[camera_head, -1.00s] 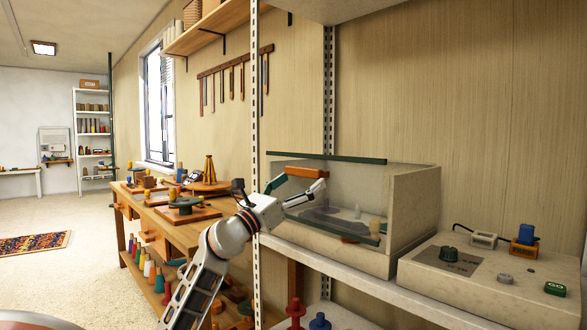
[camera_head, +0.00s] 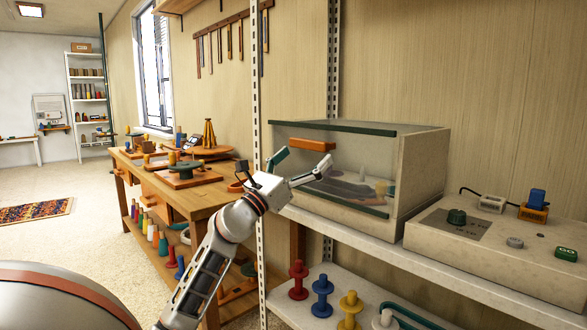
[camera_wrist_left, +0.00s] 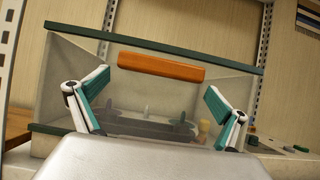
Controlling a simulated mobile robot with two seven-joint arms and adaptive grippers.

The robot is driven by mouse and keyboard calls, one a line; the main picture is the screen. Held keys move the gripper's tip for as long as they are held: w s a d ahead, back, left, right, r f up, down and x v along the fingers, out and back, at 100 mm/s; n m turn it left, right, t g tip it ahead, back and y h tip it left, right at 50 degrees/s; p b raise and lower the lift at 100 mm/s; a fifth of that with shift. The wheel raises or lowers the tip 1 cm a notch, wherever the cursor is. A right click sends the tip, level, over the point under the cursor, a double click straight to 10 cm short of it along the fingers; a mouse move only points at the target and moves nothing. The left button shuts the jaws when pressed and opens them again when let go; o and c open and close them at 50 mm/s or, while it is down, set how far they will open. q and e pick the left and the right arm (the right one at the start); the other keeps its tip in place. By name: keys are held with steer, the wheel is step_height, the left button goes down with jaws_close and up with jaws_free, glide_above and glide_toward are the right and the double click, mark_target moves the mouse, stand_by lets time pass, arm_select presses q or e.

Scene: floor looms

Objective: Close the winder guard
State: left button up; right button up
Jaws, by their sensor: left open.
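The winder guard is a clear front pane (camera_head: 290,168) on a pale box on the shelf, with an orange handle (camera_head: 312,144) near its top. Dark green bars run along the top and bottom of the front, and the pane appears to span between them. Through it a grey winder shows dimly. My left gripper (camera_head: 303,165) is open and empty in front of the pane, just below the handle. In the left wrist view the handle (camera_wrist_left: 160,67) lies beyond and above the spread fingers, apart from them. My right gripper is not in view.
A control box (camera_head: 490,250) with a dark knob, blue piece and green GO button stands right of the winder box. A metal shelf post (camera_head: 258,90) rises close by my left arm. Colored spools (camera_head: 322,295) stand on the lower shelf. A wooden workbench (camera_head: 200,205) is at left.

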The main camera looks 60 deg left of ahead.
arm_select(q)
steer(key=v, duration=1.1)
steer(key=shift+s+f, duration=0.15)
steer(key=shift+f, duration=0.05)
